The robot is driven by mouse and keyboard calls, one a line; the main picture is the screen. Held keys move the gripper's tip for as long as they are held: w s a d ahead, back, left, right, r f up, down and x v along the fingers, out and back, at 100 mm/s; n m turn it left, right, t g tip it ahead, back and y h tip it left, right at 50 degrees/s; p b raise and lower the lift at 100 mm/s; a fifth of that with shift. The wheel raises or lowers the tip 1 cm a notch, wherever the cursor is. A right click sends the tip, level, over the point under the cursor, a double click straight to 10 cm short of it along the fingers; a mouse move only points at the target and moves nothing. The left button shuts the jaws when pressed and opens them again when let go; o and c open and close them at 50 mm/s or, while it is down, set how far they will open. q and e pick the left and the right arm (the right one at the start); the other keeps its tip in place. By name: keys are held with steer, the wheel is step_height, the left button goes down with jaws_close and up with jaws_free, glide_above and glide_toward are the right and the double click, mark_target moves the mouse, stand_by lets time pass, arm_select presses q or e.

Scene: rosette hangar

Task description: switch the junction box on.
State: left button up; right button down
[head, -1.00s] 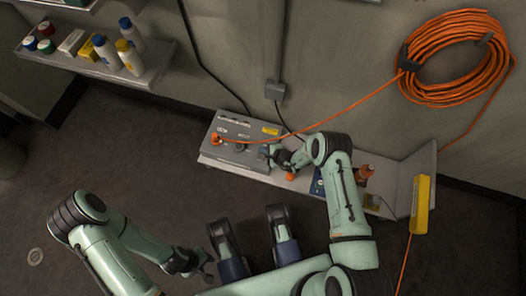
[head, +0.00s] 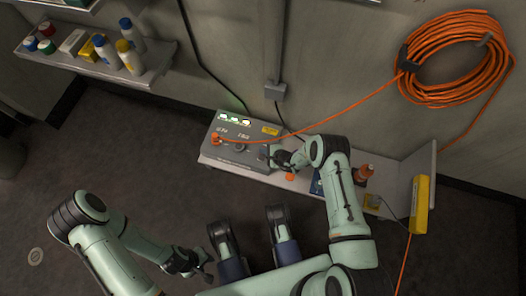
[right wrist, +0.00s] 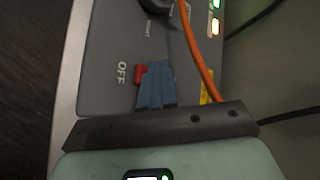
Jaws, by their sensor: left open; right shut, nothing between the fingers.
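The grey junction box (head: 228,152) sits on the low shelf against the wall, with a row of lit indicator lights (head: 235,120) along its back. Lit lamps also show in the right wrist view (right wrist: 215,27). My right gripper (head: 266,152) is at the box's right end. In the right wrist view its blue fingers (right wrist: 155,85) are shut and empty, right beside a red switch part (right wrist: 139,75) near the "OFF" lettering (right wrist: 122,73). The fingers hide part of the switch; I cannot tell whether they touch it. My left gripper (head: 203,266) is open, low over the floor.
An orange cable (head: 330,121) runs from a plug (head: 215,139) on the box to a coil (head: 455,60) on the wall. A yellow object (head: 420,203) stands at the low shelf's right end. Bottles stand on the upper-left shelf (head: 150,75).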

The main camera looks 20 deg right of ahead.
steer(key=shift+s+r+p, duration=0.1)
steer(key=shift+r+p, duration=0.25)
steer(key=shift+p, duration=0.1)
steer(key=r+p, duration=0.5)
steer(key=shift+s+a, duration=0.25)
stand_by(0.5)
